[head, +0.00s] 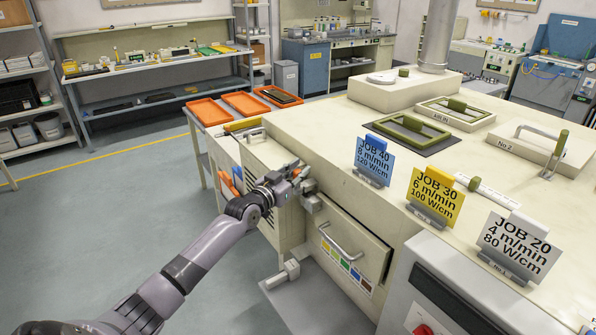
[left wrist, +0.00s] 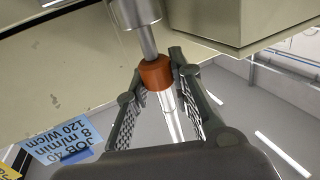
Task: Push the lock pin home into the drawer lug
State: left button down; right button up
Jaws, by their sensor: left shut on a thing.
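My left gripper (head: 301,182) is at the upper left of the drawer front (head: 362,252), beside a small grey metal fitting (head: 312,204). In the left wrist view my left gripper (left wrist: 160,85) is shut on the lock pin, with a finger on each side of its orange collar (left wrist: 156,74). The pin's grey shaft runs from the collar to a grey metal cylinder (left wrist: 134,12) at the top edge. A bright silver part shows between the fingers below the collar. I cannot tell how deep the shaft sits. My right gripper is not in view.
The drawer handle (head: 341,240) sticks out to the right of my gripper. Job cards, such as the blue one (head: 374,159), stand on the cream machine top (head: 320,133). Orange trays (head: 208,111) lie behind. The floor at left is clear.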

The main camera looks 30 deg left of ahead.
pick_arm(q)
jog(key=shift+f+b, duration=1.15)
jog(key=shift+f, duration=0.25)
jog(key=c, duration=1.3)
grip_release()
jog(key=shift+c, duration=0.2)
notch_tip(320, 180, up, 6)
jog(key=p, duration=0.5)
jog(key=shift+r, duration=0.15)
jog(key=shift+s+f, duration=0.1)
jog(key=shift+f, duration=0.1)
jog(key=s, duration=1.2)
jog(key=shift+a, duration=0.2)
